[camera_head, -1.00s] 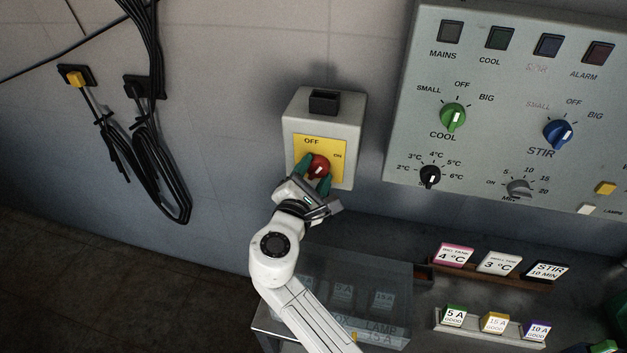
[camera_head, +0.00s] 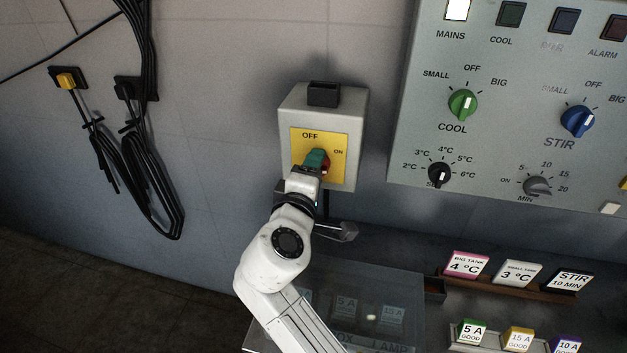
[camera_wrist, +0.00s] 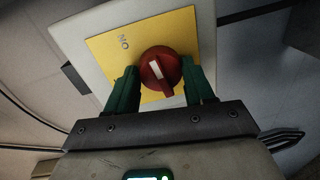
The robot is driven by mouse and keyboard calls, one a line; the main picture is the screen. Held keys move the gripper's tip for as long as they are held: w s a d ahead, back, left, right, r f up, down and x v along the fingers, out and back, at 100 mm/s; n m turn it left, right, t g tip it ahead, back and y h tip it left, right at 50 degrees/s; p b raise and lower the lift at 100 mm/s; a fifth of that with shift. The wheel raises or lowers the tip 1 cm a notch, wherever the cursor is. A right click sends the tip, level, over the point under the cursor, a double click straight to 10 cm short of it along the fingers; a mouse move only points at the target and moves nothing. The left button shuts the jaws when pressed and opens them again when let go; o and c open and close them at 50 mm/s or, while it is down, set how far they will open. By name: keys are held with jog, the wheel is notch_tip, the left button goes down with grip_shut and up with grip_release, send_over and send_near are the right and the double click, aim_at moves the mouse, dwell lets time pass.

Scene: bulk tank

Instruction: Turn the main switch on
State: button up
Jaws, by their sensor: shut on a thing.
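The main switch is a grey box (camera_head: 350,120) on the wall with a yellow plate (camera_head: 338,172) marked OFF and ON. Its red knob (camera_head: 326,166) is mostly hidden by a green finger in the head view. In the wrist view the knob (camera_wrist: 161,72) shows between both green fingers, its white mark tilted toward the ON label. My gripper (camera_head: 317,160) is shut on the knob and turned sideways. The MAINS lamp (camera_head: 457,9) on the panel is lit white.
The grey control panel (camera_head: 410,120) with green and blue knobs is to the right. A clear box (camera_head: 385,280) and labelled blocks are below right. Black cables (camera_head: 135,170) hang on the wall at left.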

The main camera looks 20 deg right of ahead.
jog(key=shift+f+m+b, duration=0.2)
jog(key=shift+m+b, duration=0.35)
jog(key=shift+m, duration=0.15)
jog(key=o, duration=1)
jog(key=shift+r, duration=0.1)
jog(key=shift+o, duration=0.2)
jog(key=v, duration=1)
jog(key=shift+s+b, duration=0.35)
jog(key=shift+s, duration=0.05)
jog(key=shift+a, duration=0.15)
